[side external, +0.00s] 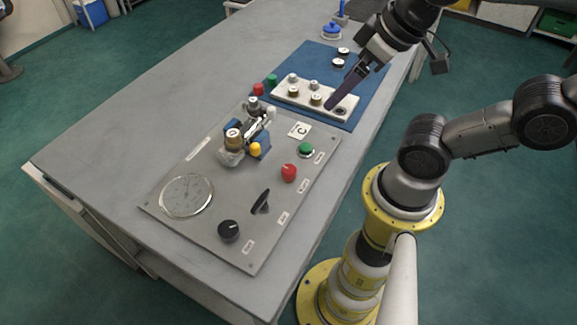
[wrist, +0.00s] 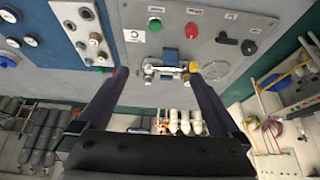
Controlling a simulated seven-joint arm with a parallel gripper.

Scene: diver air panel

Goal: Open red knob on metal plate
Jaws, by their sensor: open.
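The metal plate (side external: 215,190) is a grey panel lying on the table in the side view. The red knob (side external: 288,172) stands near its right edge, between a green knob (side external: 306,149) and a black lever (side external: 261,202). The red knob also shows in the wrist view (wrist: 191,30), near the top middle. My gripper (side external: 338,98) is open and empty, pointing down and left. In the side view it appears in front of the white block on the blue panel, away from the red knob.
A brass valve fitting with a yellow cap (side external: 255,149) rises from the plate. A gauge (side external: 187,195) and black knob (side external: 229,231) lie toward the front. The blue panel (side external: 310,58) holds a white block (side external: 300,98) with several fittings. The table left of the plate is clear.

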